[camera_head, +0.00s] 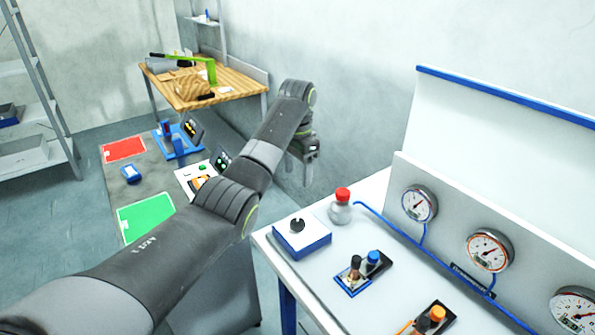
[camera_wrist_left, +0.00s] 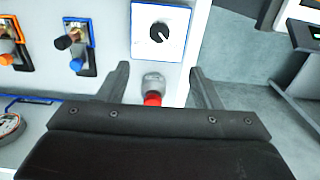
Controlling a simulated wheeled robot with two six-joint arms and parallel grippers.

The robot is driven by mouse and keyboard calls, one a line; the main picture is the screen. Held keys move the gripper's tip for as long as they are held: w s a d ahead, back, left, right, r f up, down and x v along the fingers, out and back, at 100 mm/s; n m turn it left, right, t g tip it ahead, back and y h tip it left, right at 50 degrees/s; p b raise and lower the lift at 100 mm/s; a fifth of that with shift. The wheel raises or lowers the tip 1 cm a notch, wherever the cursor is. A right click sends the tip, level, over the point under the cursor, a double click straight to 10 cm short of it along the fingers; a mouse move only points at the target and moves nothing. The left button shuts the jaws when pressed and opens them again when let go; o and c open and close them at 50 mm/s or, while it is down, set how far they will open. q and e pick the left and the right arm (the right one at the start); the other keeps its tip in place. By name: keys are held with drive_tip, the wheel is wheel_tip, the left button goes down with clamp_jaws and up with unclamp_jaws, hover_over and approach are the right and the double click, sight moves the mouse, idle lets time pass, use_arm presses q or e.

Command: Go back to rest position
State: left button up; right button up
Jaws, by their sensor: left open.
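My left gripper (camera_head: 304,165) hangs from the raised left arm, beyond the far edge of the white bench in the head view. In the left wrist view its two fingers (camera_wrist_left: 157,85) are spread wide apart with nothing gripped. My right gripper does not show in either view.
The white bench (camera_head: 385,188) carries a knob box (camera_head: 301,237), blue-edged valve blocks (camera_head: 362,272) and a panel with gauges (camera_head: 419,204). A wooden table (camera_head: 236,84) stands at the back. A grey shelf (camera_head: 30,155) is at left, and floor shows between.

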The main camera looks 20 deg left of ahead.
use_arm(q)
drive_tip(key=shift+r, duration=0.5)
